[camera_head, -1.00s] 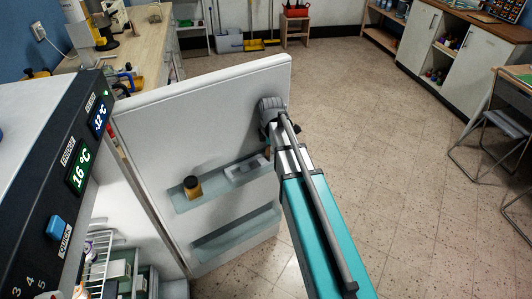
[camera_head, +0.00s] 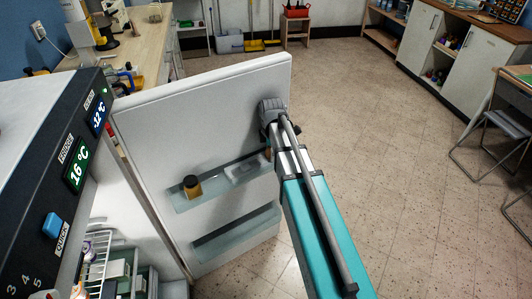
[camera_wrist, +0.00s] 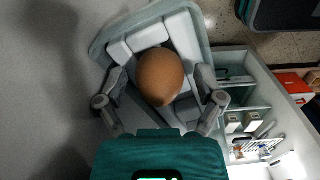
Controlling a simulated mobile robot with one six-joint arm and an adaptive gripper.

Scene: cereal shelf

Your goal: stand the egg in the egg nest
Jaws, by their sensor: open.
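A brown egg (camera_wrist: 160,77) shows in the wrist view, narrower end toward my wrist. It is within the pale egg nest (camera_wrist: 118,50) on the fridge door shelf, with pale cell walls around it. How deep it is seated is hard to tell. My gripper (camera_wrist: 161,86) is open, with one finger on each side of the egg and visible gaps between. In the head view the nest (camera_head: 243,172) is on the upper door shelf, partly behind my arm, and the egg cannot be made out.
The open fridge door (camera_head: 205,110) stands left of my arm. A small dark-lidded jar (camera_head: 192,186) is on the upper shelf (camera_head: 215,190), left of the nest. A lower shelf (camera_head: 235,235) looks empty. Open floor (camera_head: 400,170) lies to the right.

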